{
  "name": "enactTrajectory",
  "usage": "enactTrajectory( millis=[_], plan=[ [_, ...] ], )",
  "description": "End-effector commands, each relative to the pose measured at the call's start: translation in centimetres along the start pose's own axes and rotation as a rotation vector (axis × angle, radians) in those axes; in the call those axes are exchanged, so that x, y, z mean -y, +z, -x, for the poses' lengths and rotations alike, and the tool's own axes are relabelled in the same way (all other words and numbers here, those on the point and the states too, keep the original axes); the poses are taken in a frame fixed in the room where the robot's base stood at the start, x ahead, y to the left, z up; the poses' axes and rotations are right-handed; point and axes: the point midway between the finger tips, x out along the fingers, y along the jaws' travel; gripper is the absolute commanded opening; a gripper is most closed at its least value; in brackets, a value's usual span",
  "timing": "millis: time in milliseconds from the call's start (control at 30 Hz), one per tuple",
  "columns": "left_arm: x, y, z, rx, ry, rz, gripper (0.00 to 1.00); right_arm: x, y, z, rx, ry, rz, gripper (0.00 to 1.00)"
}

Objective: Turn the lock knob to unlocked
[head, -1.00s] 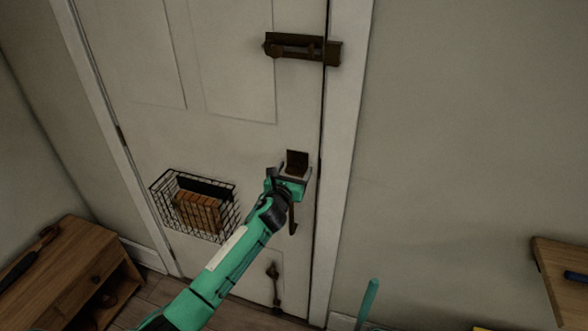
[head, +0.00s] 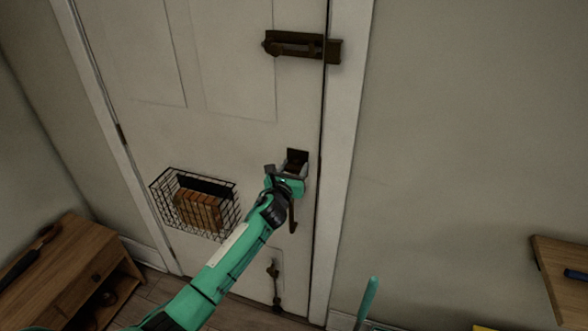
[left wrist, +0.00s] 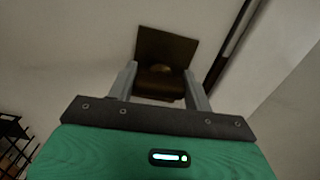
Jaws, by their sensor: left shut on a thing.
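The lock knob (left wrist: 160,84) is a dark brown piece on a square dark plate (left wrist: 165,45) on the white door (head: 150,110). My left gripper (head: 289,174) is at the lock, with its two grey fingers on either side of the knob. In the left wrist view the left gripper (left wrist: 161,84) is shut on the knob. In the head view the gripper hides most of the knob, and only the upper part of the plate (head: 297,156) shows. I cannot tell the knob's locked or unlocked state. My right gripper is not in view.
A slide bolt (head: 300,46) is higher on the door. A dark handle (head: 293,217) hangs just below my gripper. A wire basket (head: 232,212) with brown items is on the door at left. A wooden cabinet (head: 75,255) stands at lower left.

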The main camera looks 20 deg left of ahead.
Motion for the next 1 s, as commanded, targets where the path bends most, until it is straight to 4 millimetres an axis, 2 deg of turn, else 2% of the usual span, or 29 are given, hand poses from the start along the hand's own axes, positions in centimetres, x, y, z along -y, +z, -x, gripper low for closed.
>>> enactTrajectory(
  millis=[267, 1000],
  plan=[
    [-0.1, -0.1, 0.0, 0.0, 0.001, 0.195, 0.28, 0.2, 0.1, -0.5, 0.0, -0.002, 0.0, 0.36],
    [-0.3, -0.3, 0.0, 0.0, 0.001, 0.9, 0.28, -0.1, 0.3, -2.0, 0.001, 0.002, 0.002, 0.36]
  ],
)
